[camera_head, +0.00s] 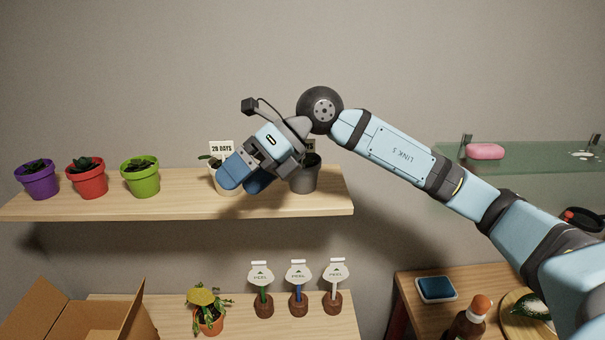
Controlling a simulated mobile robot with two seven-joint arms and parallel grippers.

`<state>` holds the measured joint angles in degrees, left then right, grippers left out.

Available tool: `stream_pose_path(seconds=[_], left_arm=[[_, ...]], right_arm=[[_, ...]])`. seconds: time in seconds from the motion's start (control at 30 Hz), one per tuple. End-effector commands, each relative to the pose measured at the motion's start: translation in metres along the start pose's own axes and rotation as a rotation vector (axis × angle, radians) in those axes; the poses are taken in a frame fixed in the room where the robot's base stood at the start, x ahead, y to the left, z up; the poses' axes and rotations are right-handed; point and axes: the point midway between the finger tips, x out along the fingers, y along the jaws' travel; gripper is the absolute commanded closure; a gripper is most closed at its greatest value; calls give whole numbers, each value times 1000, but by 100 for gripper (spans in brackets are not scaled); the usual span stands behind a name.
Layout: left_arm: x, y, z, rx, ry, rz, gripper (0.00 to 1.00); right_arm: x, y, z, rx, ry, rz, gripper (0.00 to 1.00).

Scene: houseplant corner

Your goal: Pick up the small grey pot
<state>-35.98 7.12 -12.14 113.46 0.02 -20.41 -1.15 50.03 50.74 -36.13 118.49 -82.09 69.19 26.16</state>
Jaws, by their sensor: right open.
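The small grey pot (307,181) stands upright near the right end of the upper wooden shelf, with its upper left part hidden behind my right gripper. My right gripper (241,183) is open, with its blue fingers pointing down and to the left. In the picture its fingers lie left of the grey pot, in front of a pale pot (217,181) with a plant and a "28 DAYS" sign. I see nothing between the fingers. I cannot tell whether the fingers touch the pale pot. My left gripper is not in view.
Purple (40,182), red (88,181) and green (140,179) pots stand on the left of the upper shelf (150,207). Below are an open cardboard box (85,315), an orange-potted plant (210,322) and three labelled stakes. A glass shelf (540,158) hangs at right.

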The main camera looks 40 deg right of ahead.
Motion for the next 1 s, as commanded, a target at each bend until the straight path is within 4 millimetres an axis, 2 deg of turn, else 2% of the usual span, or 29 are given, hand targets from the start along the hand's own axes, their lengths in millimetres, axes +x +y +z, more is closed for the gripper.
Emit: stream_pose_path(seconds=[0.03, 0.1, 0.2, 0.3, 0.4, 0.53, 0.83, 1.0], left_arm=[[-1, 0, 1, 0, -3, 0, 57], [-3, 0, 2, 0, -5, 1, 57], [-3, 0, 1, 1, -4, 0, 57], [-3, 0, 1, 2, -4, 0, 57], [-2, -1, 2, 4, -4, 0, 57], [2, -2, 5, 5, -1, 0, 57], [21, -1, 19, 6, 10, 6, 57], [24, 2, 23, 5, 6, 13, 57]], right_arm=[[-28, -16, 8, -22, 34, -155, 0], [-63, -37, 13, -20, 79, -352, 0], [-112, -57, 17, 11, 116, -576, 0], [-147, -67, 18, 49, 132, -720, 0], [-164, -72, 18, 72, 140, -791, 0], [-161, -81, 15, 81, 145, -811, 0], [-122, -121, 4, 81, 145, -807, 0], [-109, -134, 3, 79, 144, -806, 0]])
